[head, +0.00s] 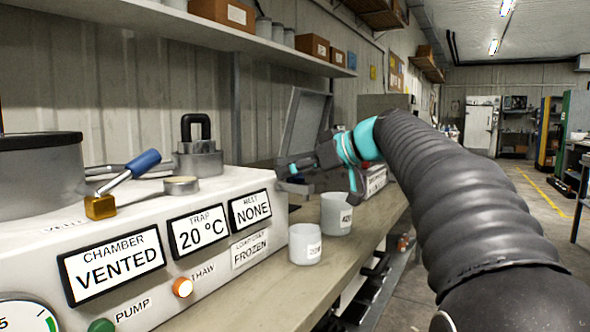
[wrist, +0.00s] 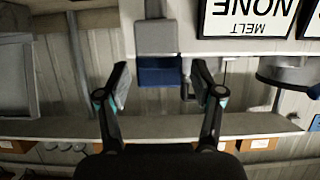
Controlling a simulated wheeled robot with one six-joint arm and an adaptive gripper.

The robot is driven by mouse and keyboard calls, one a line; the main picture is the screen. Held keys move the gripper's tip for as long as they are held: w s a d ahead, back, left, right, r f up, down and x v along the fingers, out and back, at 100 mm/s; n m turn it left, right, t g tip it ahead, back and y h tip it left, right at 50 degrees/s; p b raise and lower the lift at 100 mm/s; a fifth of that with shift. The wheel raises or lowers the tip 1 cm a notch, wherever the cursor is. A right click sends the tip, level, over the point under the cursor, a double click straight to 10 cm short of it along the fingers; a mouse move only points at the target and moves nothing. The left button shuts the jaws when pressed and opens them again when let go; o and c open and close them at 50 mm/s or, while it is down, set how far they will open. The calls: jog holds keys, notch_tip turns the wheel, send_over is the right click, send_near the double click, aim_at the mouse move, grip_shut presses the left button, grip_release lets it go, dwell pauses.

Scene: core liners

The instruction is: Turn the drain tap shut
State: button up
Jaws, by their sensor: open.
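My gripper (head: 305,172) is open at the right end of the white machine (head: 240,270) in the head view. In the wrist view, which shows the scene upside down, my gripper (wrist: 160,84) has its two fingers spread on either side of a blue block (wrist: 160,71). The block joins a grey piece (wrist: 155,37) and looks like a tap handle, but I cannot tell for sure that it is the drain tap. I see no clear contact with it. In the head view, another blue-handled lever (head: 143,163) sits on a brass valve by the VENT lettering.
Two grey cups (head: 306,244) (head: 337,214) stand on the bench (head: 255,305) beside the machine. A padlock-shaped weight (head: 198,160) and a round grey vessel (head: 40,172) sit on top of the machine. A shelf (head: 235,42) with boxes runs above.

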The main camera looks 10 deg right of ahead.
jog(key=shift+c, duration=0.3)
jog(key=c, duration=1.1)
